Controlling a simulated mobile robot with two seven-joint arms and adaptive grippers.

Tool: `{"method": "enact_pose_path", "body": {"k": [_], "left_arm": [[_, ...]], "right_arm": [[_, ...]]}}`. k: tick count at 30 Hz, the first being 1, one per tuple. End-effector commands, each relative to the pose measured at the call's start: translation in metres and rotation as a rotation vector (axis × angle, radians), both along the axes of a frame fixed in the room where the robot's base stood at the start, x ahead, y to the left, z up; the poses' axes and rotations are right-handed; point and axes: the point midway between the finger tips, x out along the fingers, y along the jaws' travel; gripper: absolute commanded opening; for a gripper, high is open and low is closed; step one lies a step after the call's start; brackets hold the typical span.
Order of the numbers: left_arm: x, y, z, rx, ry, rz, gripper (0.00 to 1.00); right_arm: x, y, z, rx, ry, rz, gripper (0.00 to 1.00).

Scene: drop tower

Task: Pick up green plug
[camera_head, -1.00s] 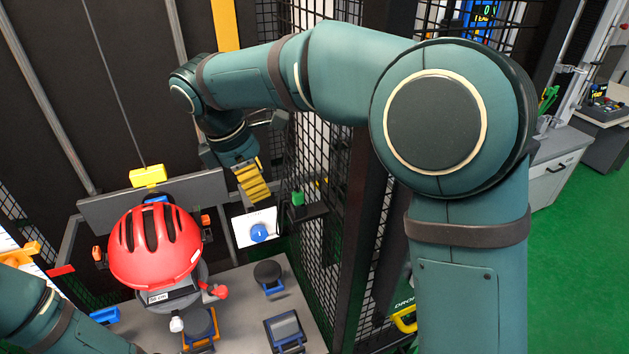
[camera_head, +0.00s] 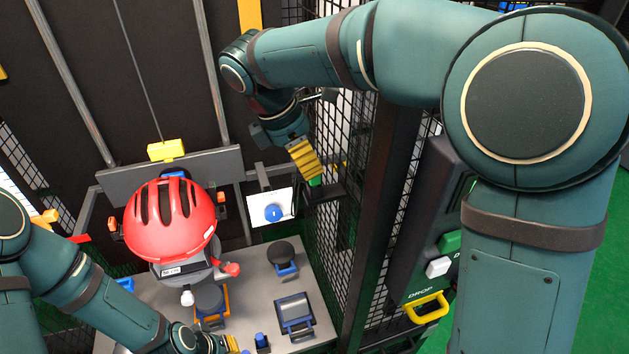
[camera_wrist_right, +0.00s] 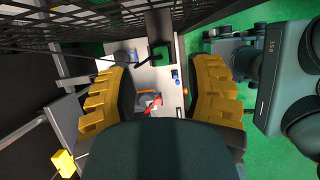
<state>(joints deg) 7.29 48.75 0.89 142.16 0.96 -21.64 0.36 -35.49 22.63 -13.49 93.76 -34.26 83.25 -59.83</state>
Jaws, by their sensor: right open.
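The green plug (camera_head: 315,182) sits on a dark bracket (camera_head: 318,196) at the mesh fence, partly hidden by my right gripper. My right gripper (camera_head: 307,166) hangs just above it, its yellow fingers pointing down. In the right wrist view the green plug (camera_wrist_right: 161,53) shows beyond the gap between the fingers. There my right gripper (camera_wrist_right: 162,72) is open, with nothing between its fingers. My left gripper (camera_head: 232,343) is at the bottom edge of the head view, too cut off to judge its jaws.
The black mesh fence (camera_head: 345,160) stands close beside the bracket. A white plate with a blue button (camera_head: 273,212) is to its left. A red helmet (camera_head: 165,222) is on a stand above a grey table (camera_head: 262,318). A drop panel with a yellow handle (camera_head: 427,308) is right.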

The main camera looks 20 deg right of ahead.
Motion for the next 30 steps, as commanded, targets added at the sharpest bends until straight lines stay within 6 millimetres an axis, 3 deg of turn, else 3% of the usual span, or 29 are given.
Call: {"method": "enact_pose_path", "body": {"k": [9, 18, 19, 23, 30], "left_arm": [[-0.003, -0.001, -0.01, -0.002, 0.007, -0.006, 0.0], [-0.003, -0.001, -0.01, -0.002, 0.008, -0.006, 0.0], [-0.003, -0.001, -0.01, -0.002, 0.008, -0.006, 0.0], [-0.003, -0.001, -0.01, -0.002, 0.008, -0.006, 0.0], [-0.003, -0.001, -0.01, -0.002, 0.007, -0.006, 0.0]], "right_arm": [[-0.001, -0.015, -0.04, 0.0, 0.002, -0.001, 0.52], [-0.001, -0.017, -0.043, 0.0, 0.0, 0.0, 0.52], [-0.001, -0.017, -0.043, 0.0, 0.0, 0.0, 0.48], [-0.001, -0.017, -0.043, 0.0, 0.001, 0.0, 0.02], [-0.001, -0.017, -0.043, 0.0, 0.001, 0.0, 0.0]]}}
